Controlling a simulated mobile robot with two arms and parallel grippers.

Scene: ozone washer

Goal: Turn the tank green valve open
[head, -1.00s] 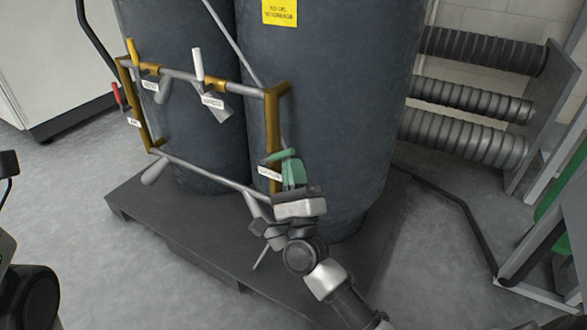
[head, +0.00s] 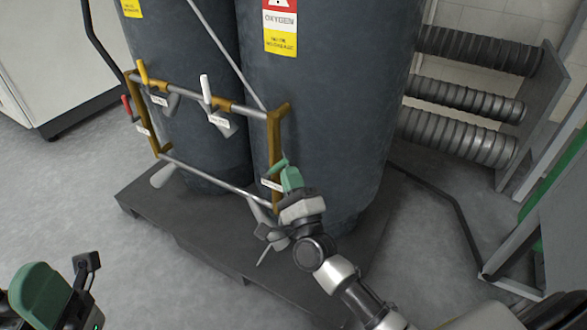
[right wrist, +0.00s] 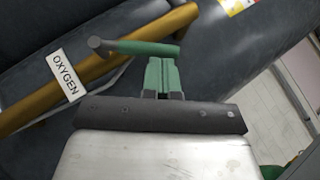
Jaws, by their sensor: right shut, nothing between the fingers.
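The green valve handle (head: 278,167) is on the right upright of the yellow-and-grey pipe frame, in front of the right tank (head: 325,110). In the right wrist view the handle (right wrist: 145,48) runs sideways from a grey pivot, next to an OXYGEN tag (right wrist: 66,74). My right gripper (head: 290,178) is shut and empty, its green fingers (right wrist: 162,75) together just beside the handle. I cannot tell whether they touch it. Part of my left arm's end, with a green rounded piece (head: 40,290), shows at the lower left; its fingers are not clear.
Yellow (head: 142,70), white (head: 206,88) and red (head: 127,106) handles sit on the same pipe frame (head: 190,181). The tanks stand on a dark pallet (head: 190,226). Ribbed hoses (head: 465,97) and a grey rack are at right. Floor is clear at left.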

